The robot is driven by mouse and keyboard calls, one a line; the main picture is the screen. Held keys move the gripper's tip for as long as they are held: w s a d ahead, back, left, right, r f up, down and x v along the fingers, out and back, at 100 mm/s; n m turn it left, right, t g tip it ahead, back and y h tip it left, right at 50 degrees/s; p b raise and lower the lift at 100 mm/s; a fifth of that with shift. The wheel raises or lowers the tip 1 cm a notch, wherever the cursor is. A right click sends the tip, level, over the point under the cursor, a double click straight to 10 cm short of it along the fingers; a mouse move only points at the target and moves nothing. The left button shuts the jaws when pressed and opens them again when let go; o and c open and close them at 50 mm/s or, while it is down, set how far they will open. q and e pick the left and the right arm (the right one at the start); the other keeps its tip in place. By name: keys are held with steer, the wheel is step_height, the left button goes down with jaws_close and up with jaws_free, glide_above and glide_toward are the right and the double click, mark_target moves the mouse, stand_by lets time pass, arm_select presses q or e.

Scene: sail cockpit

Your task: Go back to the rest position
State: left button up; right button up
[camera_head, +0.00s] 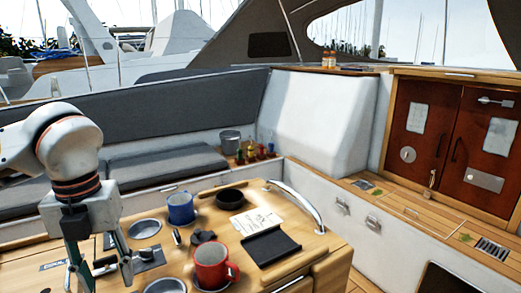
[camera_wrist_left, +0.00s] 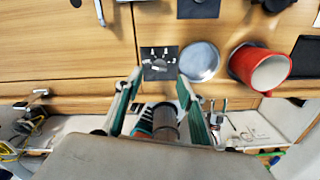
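My left gripper (camera_head: 100,272) hangs pointing down over the left part of the wooden cockpit table (camera_head: 215,200). Its two green-edged fingers stand apart, and no object shows held at their tips. In the left wrist view the gripper (camera_wrist_left: 158,85) is also open, with the fingertips near a small dark square plate (camera_wrist_left: 160,62) on the table. My right gripper is in neither view.
A red mug (camera_head: 210,265), blue mug (camera_head: 180,208), black bowl (camera_head: 229,199) and black tray (camera_head: 270,245) are on the table right of my left gripper. A curved metal rail (camera_head: 300,203) edges the table. Grey seat cushions (camera_head: 165,165) lie behind.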

arm_select(q)
step_height(320, 180, down, 6)
steer(key=shift+s+f, duration=0.1)
steer(key=shift+f, duration=0.15)
steer(key=shift+r+m, duration=0.15)
steer(key=shift+m, duration=0.25)
steer(key=m, duration=0.2)
steer(key=shift+m, duration=0.4)
steer(key=m+p, duration=0.1)
steer(key=m, duration=0.4)
steer(key=shift+d+m, duration=0.1)
steer(key=shift+m, duration=0.2)
steer(key=m+p, duration=0.1)
steer(key=m, duration=0.4)
steer(key=shift+m, duration=0.4)
steer(key=m+p, duration=0.1)
steer(key=m, duration=0.3)
steer(key=shift+m, duration=0.4)
